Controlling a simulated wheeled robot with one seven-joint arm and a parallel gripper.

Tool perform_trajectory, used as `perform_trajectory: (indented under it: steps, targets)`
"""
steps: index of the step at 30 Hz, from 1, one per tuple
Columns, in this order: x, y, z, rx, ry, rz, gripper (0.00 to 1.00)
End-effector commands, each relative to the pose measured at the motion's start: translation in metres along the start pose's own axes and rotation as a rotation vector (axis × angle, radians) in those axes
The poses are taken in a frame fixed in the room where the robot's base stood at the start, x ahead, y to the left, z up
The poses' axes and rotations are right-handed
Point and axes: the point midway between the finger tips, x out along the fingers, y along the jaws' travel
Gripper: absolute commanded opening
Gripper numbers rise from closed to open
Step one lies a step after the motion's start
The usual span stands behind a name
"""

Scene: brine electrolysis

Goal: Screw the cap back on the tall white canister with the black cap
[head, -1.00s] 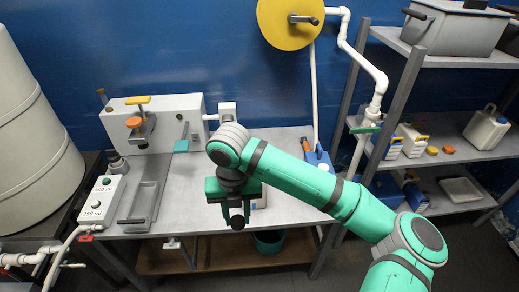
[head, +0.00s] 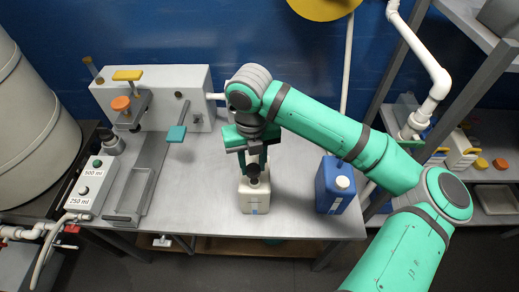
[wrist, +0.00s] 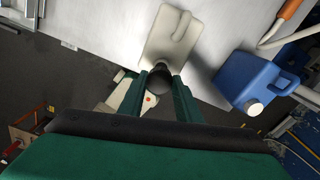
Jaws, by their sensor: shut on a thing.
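The white canister (head: 255,196) stands upright near the front edge of the metal table, with a small label low on its front. My gripper (head: 254,170) points down right over its top, its fingers shut on the black cap (head: 253,180). In the wrist view the cap (wrist: 160,77) sits between the two fingertips, at the neck end of the white canister (wrist: 165,38). The cap hides the neck, so I cannot tell whether it is seated on the thread or just above it.
A blue canister (head: 333,186) with a white cap stands to the right on the table. A filling machine (head: 185,90) with a tray and a button box (head: 93,186) are at left. Shelves with several containers are at far right. The tabletop between the two canisters is clear.

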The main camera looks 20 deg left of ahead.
Motion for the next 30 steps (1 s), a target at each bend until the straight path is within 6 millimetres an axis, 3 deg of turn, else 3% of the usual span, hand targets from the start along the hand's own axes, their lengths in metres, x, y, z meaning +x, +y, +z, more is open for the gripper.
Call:
perform_trajectory:
  steps: [14,30]
  targets:
    - [0.001,-0.004,0.001,0.01,-0.002,0.003,0.04]
    - [0.04,-0.005,0.0,0.011,0.0,0.003,0.04]
